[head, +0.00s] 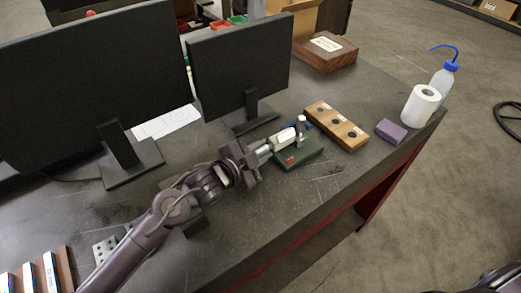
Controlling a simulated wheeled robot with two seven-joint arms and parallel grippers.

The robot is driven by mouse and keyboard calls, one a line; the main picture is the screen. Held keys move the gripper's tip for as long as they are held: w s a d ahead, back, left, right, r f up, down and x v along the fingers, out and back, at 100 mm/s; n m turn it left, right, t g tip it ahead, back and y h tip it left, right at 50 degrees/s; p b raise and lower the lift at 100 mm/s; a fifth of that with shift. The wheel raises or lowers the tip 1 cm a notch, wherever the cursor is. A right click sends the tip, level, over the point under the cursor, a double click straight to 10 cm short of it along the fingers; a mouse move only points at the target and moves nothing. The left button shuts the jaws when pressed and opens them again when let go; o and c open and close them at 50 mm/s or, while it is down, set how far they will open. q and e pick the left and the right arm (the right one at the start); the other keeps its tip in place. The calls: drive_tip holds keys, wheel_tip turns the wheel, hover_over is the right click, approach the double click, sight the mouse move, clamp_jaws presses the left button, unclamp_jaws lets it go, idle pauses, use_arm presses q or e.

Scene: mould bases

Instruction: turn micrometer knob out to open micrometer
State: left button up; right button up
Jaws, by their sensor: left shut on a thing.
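The micrometer (284,138) has a pale body and sits on a dark green base (302,157) near the middle of the bench. My left arm comes in from the lower left. My left gripper (262,150) is at the left end of the micrometer, with its fingers shut on the micrometer knob. The knob itself is mostly hidden by the fingers, and the opening of the micrometer is too small to make out. My right gripper does not show.
A wooden block with dark round insets (336,126) lies just right of the micrometer. Two monitors (240,65) stand behind. A purple block (391,131), white roll (421,105) and wash bottle (445,76) are near the right edge. The bench front (250,235) is largely clear.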

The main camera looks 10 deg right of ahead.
use_arm(q)
drive_tip(key=shift+r+n+g+p, duration=0.25)
drive_tip(key=shift+n+g+p, duration=0.2)
drive_tip(key=shift+p, duration=0.65)
drive_tip(key=n+g+p, duration=0.1)
drive_tip(key=n+p, duration=0.1)
drive_tip(key=shift+p, duration=0.35)
drive_tip(key=shift+n+g+p, duration=0.45)
drive_tip(key=shift+n+p, duration=0.1)
drive_tip(key=shift+p, duration=0.15)
drive_tip(key=shift+f+n+g+h+p, duration=0.1)
drive_tip(key=shift+n+g+h+p, duration=0.5)
drive_tip(key=shift+n+g+p, duration=0.45)
drive_tip(key=n+g, duration=0.1)
drive_tip(key=n, duration=0.2)
drive_tip(key=shift+f+h, duration=0.1)
drive_tip(key=shift+h, duration=0.2)
drive_tip(key=shift+w+f+n+g+h+b, duration=0.1)
drive_tip(key=shift+n+g+h+b, duration=0.55)
drive_tip(key=shift+n, duration=0.5)
drive_tip(key=n+g+h+b, duration=0.1)
drive_tip(key=n, duration=0.1)
drive_tip(key=n+b, duration=0.1)
drive_tip(key=n, duration=0.1)
drive_tip(key=shift+g+h, duration=0.35)
drive_tip(key=shift+g, duration=0.05)
drive_tip(key=shift+n, duration=0.4)
